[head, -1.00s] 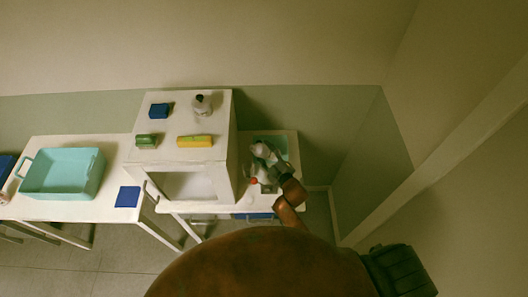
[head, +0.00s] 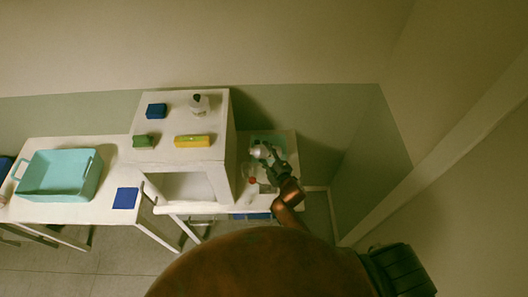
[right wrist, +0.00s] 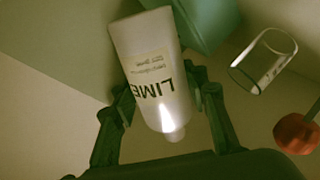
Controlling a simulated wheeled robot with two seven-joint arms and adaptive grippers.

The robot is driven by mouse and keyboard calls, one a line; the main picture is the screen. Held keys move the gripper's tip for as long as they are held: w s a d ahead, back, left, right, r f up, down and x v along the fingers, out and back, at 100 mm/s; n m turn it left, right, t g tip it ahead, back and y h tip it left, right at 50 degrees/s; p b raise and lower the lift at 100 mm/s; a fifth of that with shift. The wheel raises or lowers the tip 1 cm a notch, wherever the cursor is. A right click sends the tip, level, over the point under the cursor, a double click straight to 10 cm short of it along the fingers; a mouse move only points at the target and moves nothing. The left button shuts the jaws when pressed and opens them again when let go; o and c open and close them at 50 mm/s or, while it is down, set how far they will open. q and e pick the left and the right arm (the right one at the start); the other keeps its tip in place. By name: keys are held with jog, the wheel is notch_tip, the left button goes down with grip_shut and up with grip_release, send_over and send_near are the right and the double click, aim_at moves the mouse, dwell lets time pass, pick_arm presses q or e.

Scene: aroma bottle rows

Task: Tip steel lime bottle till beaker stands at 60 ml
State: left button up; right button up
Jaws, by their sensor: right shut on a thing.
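My right gripper (head: 268,158) is shut on the steel lime bottle (head: 258,151) above the small table at the right. In the right wrist view the pale grey bottle (right wrist: 150,65), with its LIME label, sits between the two dark fingers (right wrist: 165,115). There its narrow end points toward the bottom of the picture. A clear glass beaker (right wrist: 264,62) is apart from the bottle at the right of that view. Its level cannot be read, and I see no stream. My left gripper is not in view.
A red knob (right wrist: 297,133) is near the beaker. A white raised cabinet (head: 180,150) stands left of my right gripper, with a grey bottle (head: 199,104), a yellow block (head: 193,141), a blue block and a green block on top. A teal bin (head: 58,175) is farther left.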

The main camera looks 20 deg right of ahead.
jog(key=shift+d+f+n+h, duration=0.15)
jog(key=shift+f+n+h, duration=0.3)
jog(key=shift+n, duration=0.35)
jog(key=shift+r, duration=0.2)
jog(key=shift+f, duration=0.25)
dwell(1.1)
jog(key=shift+a+f+n+h, duration=0.15)
jog(key=shift+a+n+h, duration=0.1)
jog(key=shift+n, duration=0.35)
dwell(2.9)
